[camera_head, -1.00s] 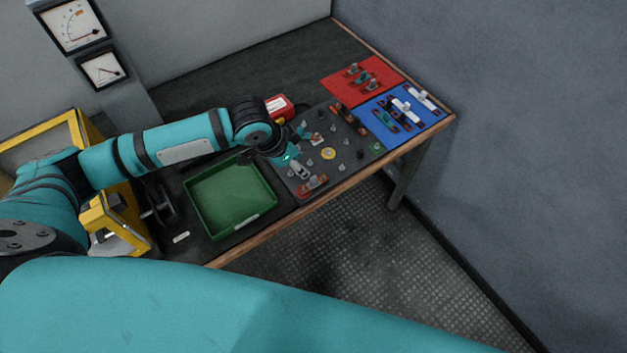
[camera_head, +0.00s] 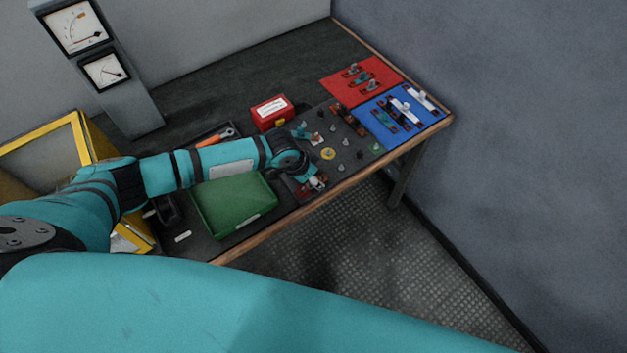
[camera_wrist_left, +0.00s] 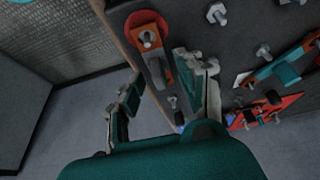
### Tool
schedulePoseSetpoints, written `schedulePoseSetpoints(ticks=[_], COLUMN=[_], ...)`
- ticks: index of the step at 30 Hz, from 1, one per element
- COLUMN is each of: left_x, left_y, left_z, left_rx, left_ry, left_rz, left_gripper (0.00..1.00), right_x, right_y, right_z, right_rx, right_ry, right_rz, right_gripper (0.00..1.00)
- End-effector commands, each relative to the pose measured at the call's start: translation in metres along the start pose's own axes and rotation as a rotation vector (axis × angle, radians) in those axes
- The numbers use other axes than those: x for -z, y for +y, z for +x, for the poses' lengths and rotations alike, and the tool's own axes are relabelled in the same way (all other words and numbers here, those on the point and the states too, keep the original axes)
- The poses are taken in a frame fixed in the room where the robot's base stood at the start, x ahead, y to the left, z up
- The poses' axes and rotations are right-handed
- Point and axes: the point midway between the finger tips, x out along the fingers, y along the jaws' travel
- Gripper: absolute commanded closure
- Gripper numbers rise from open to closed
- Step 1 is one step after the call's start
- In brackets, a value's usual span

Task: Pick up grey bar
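My left gripper (camera_head: 316,182) is over the near edge of the dark grey board (camera_head: 352,160), low and close to a red-brown bar there. In the left wrist view its fingers (camera_wrist_left: 161,70) are spread apart, with no object visibly clamped. Two whitish-grey bars (camera_head: 404,110) (camera_head: 423,97) lie on the blue mat (camera_head: 372,131). My right gripper is not in view.
A green tray (camera_head: 238,228) stands left of the board. A red box (camera_head: 269,112) stands behind it, and an orange-handled tool (camera_head: 214,138) lies beyond my arm. A red mat (camera_head: 341,90) holds small parts. Several bolts stick up from the board.

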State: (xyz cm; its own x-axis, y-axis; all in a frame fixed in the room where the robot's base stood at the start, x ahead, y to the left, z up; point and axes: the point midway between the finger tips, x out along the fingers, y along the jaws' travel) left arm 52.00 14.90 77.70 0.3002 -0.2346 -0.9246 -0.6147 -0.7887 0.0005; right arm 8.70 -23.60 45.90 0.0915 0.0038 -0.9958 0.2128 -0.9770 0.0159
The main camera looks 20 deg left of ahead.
Motion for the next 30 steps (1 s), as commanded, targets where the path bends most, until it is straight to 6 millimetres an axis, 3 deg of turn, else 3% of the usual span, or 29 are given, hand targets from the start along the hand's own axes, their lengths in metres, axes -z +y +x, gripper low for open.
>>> schedulePoseSetpoints(ticks=[6, 15, 30], left_x=[0.0001, 0.0000, 0.0018], left_y=[0.0000, -0.0001, -0.0004], left_z=[0.0003, 0.0001, -0.0038], left_rx=[0.000, 0.000, 0.000], left_ry=[0.001, 0.000, 0.002], left_rz=[0.001, 0.000, 0.000], left_gripper=[0.64, 1.00, 1.00], right_x=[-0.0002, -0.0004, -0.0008], right_y=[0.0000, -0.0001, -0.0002], right_z=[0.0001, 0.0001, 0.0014], right_rx=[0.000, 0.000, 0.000], right_ry=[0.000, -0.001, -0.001], right_rz=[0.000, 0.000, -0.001], right_gripper=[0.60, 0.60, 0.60])
